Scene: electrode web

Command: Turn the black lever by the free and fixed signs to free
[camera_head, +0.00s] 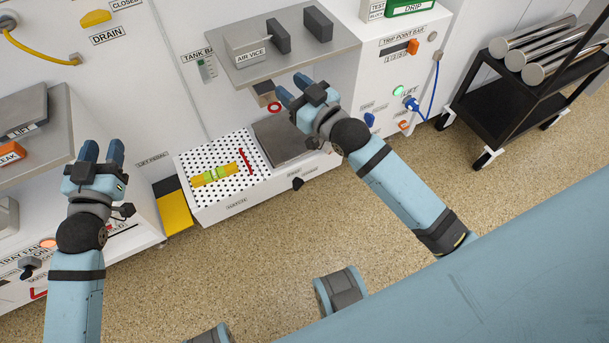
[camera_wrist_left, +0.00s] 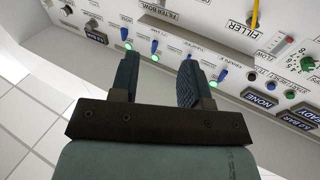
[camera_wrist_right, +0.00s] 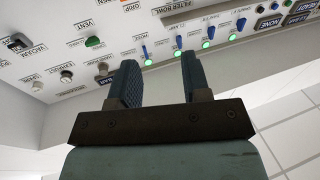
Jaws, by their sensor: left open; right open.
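A small black lever (camera_head: 297,183) sticks out of the front of the low white box under the perforated tray. Small labels sit beside it, too small to read as free or fixed. Another black lever (camera_head: 31,263) is on the left cabinet's front, near the tray table label; its signs are also unclear. Neither gripper touches a lever. The wrist views show neither lever clearly.
The air vice plate (camera_head: 262,72) juts out above. A yellow pedal (camera_head: 175,213) sits at left. A black cart (camera_head: 480,115) with metal rolls stands at right. The speckled floor in front is clear.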

